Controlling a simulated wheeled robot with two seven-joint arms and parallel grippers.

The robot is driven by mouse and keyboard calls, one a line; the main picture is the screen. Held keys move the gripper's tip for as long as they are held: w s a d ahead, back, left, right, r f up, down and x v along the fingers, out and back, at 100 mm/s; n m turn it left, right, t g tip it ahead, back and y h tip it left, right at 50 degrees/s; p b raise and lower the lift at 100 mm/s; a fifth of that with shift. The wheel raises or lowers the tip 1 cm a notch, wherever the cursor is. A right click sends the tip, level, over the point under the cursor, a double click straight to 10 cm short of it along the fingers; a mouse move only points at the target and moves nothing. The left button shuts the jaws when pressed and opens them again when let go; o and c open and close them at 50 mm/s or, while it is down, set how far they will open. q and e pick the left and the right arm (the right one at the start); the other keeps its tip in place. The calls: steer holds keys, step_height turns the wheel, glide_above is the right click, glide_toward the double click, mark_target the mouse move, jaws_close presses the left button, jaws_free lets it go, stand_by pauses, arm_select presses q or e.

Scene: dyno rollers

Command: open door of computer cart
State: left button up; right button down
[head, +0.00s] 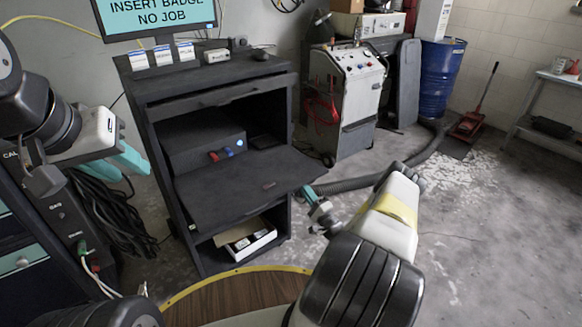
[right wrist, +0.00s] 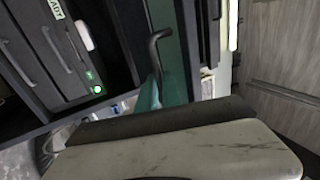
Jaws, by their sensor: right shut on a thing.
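The dark computer cart (head: 215,95) stands left of centre in the head view. Its door (head: 225,190) is folded down and sticks out over the lower bay as a nearly level panel. A small reddish mark shows near its front edge. My right gripper (head: 309,194) is at the door's right front corner, shut on it. In the right wrist view its teal fingers (right wrist: 150,97) show, but the grasp itself is mostly hidden. My left gripper (head: 120,167) is at the left of the cart, apart from the door, with its teal fingers open and empty.
A monitor (head: 157,14) stands on the cart. An open box (head: 245,239) sits in its lower bay. A white wheeled machine (head: 345,100), a blue drum (head: 440,77) and a hose (head: 350,184) are behind. Cables (head: 105,215) lie left.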

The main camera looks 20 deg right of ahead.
steer(key=shift+w+a+f+t, duration=0.2)
steer(key=shift+f+t, duration=0.3)
steer(key=shift+f, duration=0.2)
steer(key=c, duration=1.5)
jaws_free()
steer(key=shift+c, duration=0.2)
steer(key=shift+d, duration=0.15)
steer(key=shift+s+f, duration=0.1)
steer(key=v, duration=0.7)
steer(key=shift+s+f, duration=0.25)
steer(key=shift+s, duration=0.1)
